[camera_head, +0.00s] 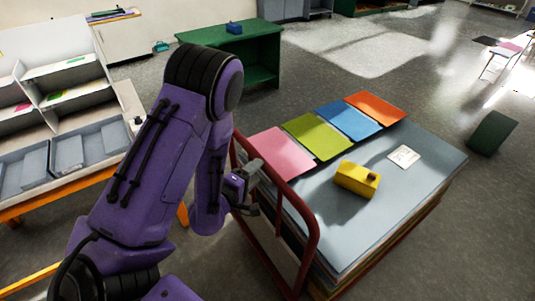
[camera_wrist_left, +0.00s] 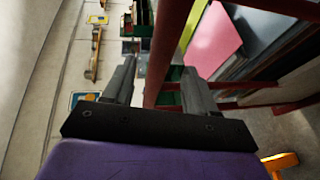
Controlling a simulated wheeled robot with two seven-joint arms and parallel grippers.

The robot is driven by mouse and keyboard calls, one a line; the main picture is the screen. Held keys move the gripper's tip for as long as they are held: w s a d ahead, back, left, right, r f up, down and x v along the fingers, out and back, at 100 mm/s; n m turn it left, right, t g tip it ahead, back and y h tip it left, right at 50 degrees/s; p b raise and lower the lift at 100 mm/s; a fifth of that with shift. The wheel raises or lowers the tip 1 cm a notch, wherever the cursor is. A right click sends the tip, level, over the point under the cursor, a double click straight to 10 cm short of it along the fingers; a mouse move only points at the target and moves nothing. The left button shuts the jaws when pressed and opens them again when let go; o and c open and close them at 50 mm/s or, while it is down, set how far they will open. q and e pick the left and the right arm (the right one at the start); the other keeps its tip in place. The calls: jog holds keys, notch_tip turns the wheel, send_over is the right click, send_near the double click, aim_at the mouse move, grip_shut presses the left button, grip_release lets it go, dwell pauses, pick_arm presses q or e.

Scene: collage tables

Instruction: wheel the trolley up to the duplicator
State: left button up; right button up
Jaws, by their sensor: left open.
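The trolley has a red tube handle frame (camera_head: 314,240) and carries a thick stack of large grey sheets (camera_head: 345,225). My left gripper (camera_head: 252,188) is at the handle's far left part. In the left wrist view, the open fingers (camera_wrist_left: 158,70) stand on either side of a red handle tube (camera_wrist_left: 168,45); I cannot tell whether either touches it. I cannot pick out the duplicator for certain. My right gripper is not in view.
Pink (camera_head: 282,152), green, blue and orange sheets and a yellow block (camera_head: 357,179) lie on the stack. A green table (camera_head: 255,45) stands behind, a shelf unit (camera_head: 60,95) at left, a dark green box (camera_head: 492,132) at right. Open floor (camera_head: 350,50) lies beyond.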

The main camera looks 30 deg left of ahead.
aim_at(266, 163)
pick_arm(q)
jog(key=w, duration=0.2)
jog(key=w+p, duration=0.1)
jog(key=w, duration=0.1)
jog(key=w+f, duration=0.1)
jog(key=w, duration=0.1)
jog(key=shift+w+p, duration=0.2)
jog(key=shift+p, duration=0.2)
jog(key=shift+w+f, duration=0.2)
jog(key=shift+w, duration=0.2)
grip_shut()
